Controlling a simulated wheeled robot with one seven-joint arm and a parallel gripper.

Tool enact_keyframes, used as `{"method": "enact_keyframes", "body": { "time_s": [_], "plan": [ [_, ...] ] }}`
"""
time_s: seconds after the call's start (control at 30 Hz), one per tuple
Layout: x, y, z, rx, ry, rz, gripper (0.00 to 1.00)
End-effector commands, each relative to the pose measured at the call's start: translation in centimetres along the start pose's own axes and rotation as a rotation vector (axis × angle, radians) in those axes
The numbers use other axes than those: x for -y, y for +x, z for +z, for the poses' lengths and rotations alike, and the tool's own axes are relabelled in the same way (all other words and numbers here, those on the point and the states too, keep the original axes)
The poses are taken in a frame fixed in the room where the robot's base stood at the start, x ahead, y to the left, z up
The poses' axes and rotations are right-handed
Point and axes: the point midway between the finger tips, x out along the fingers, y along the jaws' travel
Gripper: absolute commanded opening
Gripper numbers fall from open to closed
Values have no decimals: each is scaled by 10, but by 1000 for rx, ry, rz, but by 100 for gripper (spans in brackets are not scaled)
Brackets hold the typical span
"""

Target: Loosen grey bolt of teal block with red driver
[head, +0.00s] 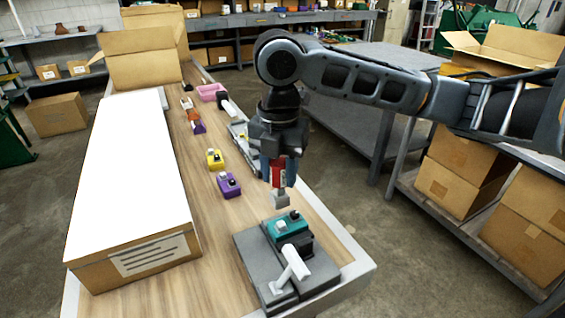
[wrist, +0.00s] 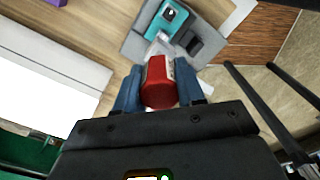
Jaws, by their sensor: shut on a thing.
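My gripper (head: 279,172) is shut on the red driver (head: 277,174), which points down with its pale grey head just above the teal block. In the wrist view the red driver (wrist: 158,85) sits between the two blue fingers of my gripper (wrist: 158,92). The teal block (head: 290,229) lies in a grey clamp fixture (head: 254,255) with a white handle. A light grey bolt (head: 281,226) and a dark one stand on the block's top. The driver's head looks apart from the grey bolt. In the wrist view the teal block (wrist: 184,23) is partly hidden behind the driver.
Purple (head: 229,185) and yellow (head: 215,159) blocks stand farther back on the wooden bench, with more small parts and a pink bin (head: 211,92) behind. A large white-topped box (head: 130,180) fills the bench's left side. Shelves with cartons (head: 462,165) stand right.

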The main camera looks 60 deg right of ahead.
Motion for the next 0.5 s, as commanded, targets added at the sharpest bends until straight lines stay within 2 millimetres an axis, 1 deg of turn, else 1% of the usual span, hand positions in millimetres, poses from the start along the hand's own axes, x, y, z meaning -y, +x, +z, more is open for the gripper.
{"method": "enact_keyframes", "body": {
  "time_s": [0.27, 0.5],
  "plan": [
    [1, 7, -3, -2, -29, -3, 8],
    [1, 25, -3, -2, -27, -3, 8]
  ]
}}
